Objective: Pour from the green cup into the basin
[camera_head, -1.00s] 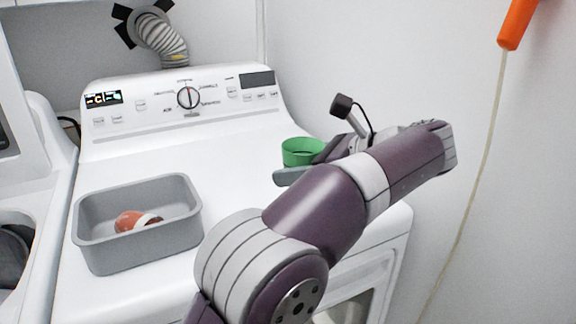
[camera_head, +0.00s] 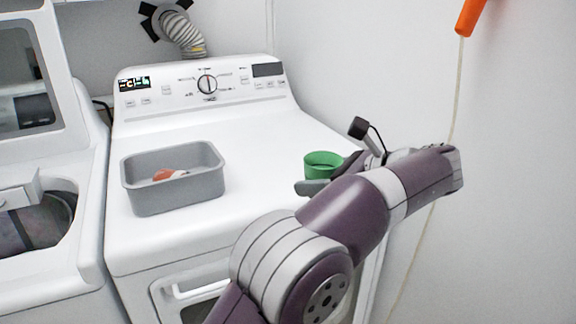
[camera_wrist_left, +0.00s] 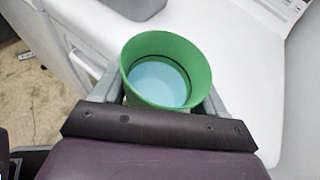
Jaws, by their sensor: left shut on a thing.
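The green cup (camera_head: 322,164) is upright at the right side of the white machine's top in the head view. My left gripper (camera_head: 326,180) is shut on it, with a finger on either side. The left wrist view looks into the cup (camera_wrist_left: 165,68), which holds something light blue. The grey basin (camera_head: 176,198) stands on the machine top to the left of the cup, with a clear gap between them. A reddish-orange and white item (camera_head: 167,175) lies inside the basin. Whether the cup's base touches the machine top is hidden. My right gripper is not in view.
The white machine (camera_head: 240,135) has a control panel (camera_head: 207,88) at its back. An open washer (camera_head: 50,220) stands to the left. A wall is at the right, with an orange object (camera_head: 470,16) and a hanging cord. The top between basin and cup is free.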

